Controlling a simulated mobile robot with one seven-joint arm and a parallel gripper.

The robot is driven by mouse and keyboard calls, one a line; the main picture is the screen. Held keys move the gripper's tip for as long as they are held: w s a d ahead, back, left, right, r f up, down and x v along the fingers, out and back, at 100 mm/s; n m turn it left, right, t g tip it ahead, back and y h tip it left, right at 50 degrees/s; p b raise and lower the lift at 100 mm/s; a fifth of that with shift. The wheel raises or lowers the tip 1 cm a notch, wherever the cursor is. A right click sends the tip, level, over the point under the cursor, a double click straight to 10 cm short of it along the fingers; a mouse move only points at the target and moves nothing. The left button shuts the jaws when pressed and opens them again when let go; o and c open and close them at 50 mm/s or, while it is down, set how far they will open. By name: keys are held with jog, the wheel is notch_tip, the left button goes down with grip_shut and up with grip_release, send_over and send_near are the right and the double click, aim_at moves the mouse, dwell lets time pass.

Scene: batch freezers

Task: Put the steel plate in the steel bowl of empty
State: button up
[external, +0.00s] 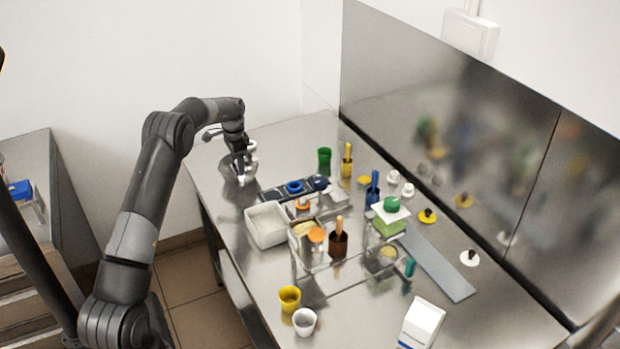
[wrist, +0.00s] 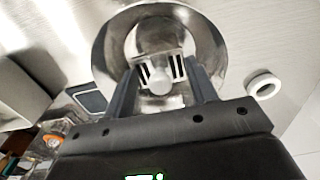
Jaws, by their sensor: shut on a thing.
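The steel bowl (wrist: 215,50), round and shiny, is at the top middle of the wrist view. In the external view the bowl (external: 226,170) is on the far left end of the steel table. My gripper (external: 240,172) points down at the bowl, and its fingers (wrist: 163,72) reach over the bowl's near side. They are apart, with a shiny slotted metal piece and a pale round knob between them. I take the held metal to be the steel plate, but its outline is hard to separate from the bowl's reflections.
A white ring (wrist: 264,84) lies to the right of the bowl. A white tub (external: 265,226), a green cup (external: 324,160) and a dark tray with blue items (external: 293,189) stand nearer the table's middle. Yellow (external: 290,298) and white (external: 305,321) cups stand at the front.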

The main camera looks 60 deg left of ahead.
jog(key=shift+f, duration=1.5)
jog(key=o, duration=0.7)
jog(key=shift+f, duration=0.15)
jog(key=shift+o, duration=0.2)
notch_tip(320, 180, up, 12)
jog(key=shift+r, duration=0.2)
jog(key=shift+d, duration=0.1)
